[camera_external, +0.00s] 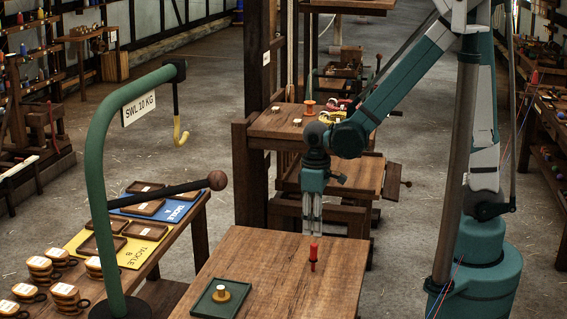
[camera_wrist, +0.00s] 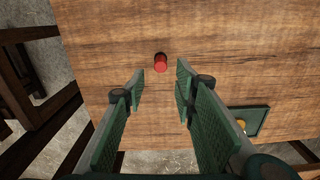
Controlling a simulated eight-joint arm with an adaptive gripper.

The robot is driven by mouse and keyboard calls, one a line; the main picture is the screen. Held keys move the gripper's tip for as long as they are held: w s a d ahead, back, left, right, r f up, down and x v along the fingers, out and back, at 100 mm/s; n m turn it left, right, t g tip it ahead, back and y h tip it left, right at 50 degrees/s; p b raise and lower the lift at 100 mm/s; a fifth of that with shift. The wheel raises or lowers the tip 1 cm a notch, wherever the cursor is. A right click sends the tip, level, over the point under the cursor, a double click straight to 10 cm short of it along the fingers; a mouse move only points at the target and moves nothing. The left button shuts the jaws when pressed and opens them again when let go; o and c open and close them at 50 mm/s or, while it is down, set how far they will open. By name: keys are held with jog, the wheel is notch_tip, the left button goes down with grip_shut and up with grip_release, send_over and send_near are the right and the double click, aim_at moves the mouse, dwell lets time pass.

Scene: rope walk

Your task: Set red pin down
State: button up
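The red pin (camera_external: 313,252) stands upright on the wooden table (camera_external: 262,262), toward its far right part. The wrist view shows the red pin (camera_wrist: 160,63) from above, with bare wood around it. My gripper (camera_external: 311,230) points down just above the pin in the external view, its lower end partly hard to make out. In the wrist view my gripper (camera_wrist: 160,78) is open. Its two green pads are well apart, the pin shows in line with the gap between them, and neither pad touches it.
A green post with an arm and ball (camera_external: 217,181) stands to the left. The table around the pin is clear.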

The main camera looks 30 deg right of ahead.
jog(key=shift+r, duration=0.95)
jog(key=w+d+r+m+t+y, duration=0.1)
jog(key=w+d+r+m+t, duration=0.15)
jog(key=d+r, duration=0.4)
jog(key=w+d+r+m+t, duration=0.1)
jog(key=w+d+r, duration=0.25)
jog(key=d, duration=0.65)
jog(key=s+d+r+m+t, duration=0.1)
jog(key=d+r, duration=0.3)
jog(key=d, duration=0.5)
jog(key=s+d+r+m+t+h, duration=0.1)
jog(key=s+d+r+m+t, duration=0.1)
jog(key=d, duration=0.7)
notch_tip(320, 180, up, 2)
jog(key=shift+s+d+r+m+t, duration=0.2)
jog(key=shift+d+m+t, duration=0.15)
jog(key=shift+m, duration=0.5)
